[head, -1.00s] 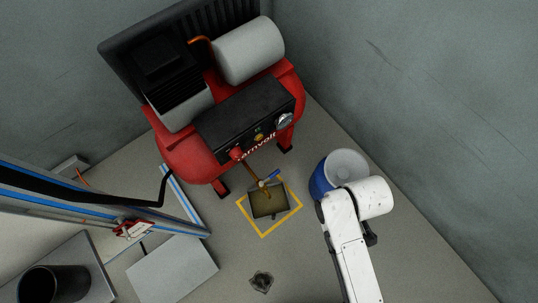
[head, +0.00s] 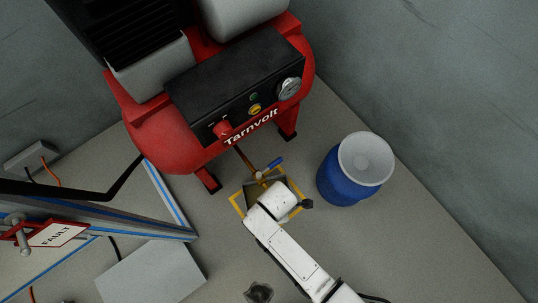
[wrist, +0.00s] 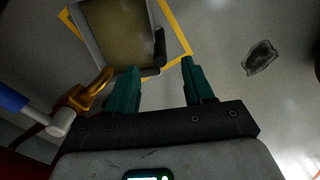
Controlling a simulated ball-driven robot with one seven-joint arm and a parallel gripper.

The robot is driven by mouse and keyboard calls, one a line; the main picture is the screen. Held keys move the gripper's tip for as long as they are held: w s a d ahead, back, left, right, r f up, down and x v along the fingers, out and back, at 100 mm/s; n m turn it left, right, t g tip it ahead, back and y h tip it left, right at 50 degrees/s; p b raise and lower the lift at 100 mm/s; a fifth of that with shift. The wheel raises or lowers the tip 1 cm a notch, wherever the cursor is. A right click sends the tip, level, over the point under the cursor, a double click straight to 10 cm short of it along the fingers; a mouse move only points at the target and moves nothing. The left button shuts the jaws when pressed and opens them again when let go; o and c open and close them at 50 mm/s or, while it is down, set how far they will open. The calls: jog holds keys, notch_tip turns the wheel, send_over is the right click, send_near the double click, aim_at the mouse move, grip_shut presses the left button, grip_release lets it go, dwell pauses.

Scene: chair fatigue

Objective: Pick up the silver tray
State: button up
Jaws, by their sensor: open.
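The silver tray (wrist: 90,32) is at the top of the wrist view, a square shallow pan with brownish contents and a dark handle-like piece (wrist: 160,48) on its near right side. It sits on the floor inside a yellow square outline. The fingers are hidden in the head view.
A brass valve with a blue handle (head: 273,164) is close by the tray, under the red compressor (head: 160,140). A blue bucket (head: 345,188) stands to the right. A frame with a fault sign (head: 57,235) is at left.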

notch_tip(320, 180, down, 8)
jog(key=b, duration=0.5)
jog(key=shift+a, duration=0.25)
jog(key=shift+f, duration=0.1)
grip_shut()
dwell(0.5)
